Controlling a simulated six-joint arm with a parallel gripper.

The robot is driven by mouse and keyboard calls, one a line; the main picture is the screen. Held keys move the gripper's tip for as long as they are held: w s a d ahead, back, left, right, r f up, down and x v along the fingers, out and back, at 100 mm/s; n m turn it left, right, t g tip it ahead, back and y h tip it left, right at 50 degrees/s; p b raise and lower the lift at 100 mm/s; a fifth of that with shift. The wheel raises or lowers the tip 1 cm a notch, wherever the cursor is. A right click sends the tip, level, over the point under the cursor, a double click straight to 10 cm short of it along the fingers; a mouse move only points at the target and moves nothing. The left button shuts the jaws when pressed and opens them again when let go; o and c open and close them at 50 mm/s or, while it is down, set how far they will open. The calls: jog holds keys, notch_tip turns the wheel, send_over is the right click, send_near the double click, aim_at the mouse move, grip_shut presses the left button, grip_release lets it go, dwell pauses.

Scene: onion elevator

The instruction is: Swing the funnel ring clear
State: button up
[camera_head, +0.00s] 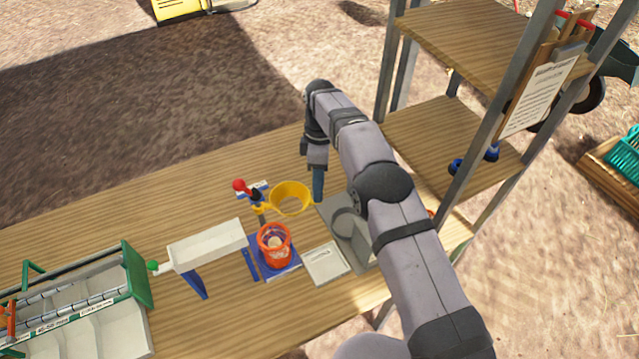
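The yellow funnel ring (291,197) sits on a small stand at the middle of the table, behind and slightly right of an orange basket (274,245). The ring appears beside the basket, not squarely over it; its height is hard to judge. A red knob (239,185) is at the stand, left of the ring.
A white chute (207,246) stands left of the basket. A green-edged sorter (95,310) is at far left. A pale square plate (325,263) and a grey device (347,230) are right of the basket. A shelf rack (440,140) stands at right. The back left tabletop is clear.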

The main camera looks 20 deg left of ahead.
jog(key=shift+r, duration=0.1)
jog(key=shift+r+b, duration=0.25)
jog(key=shift+b, duration=0.1)
notch_tip(320, 180, up, 9)
jog(key=p, duration=0.1)
jog(key=shift+r, duration=0.2)
dwell(0.3)
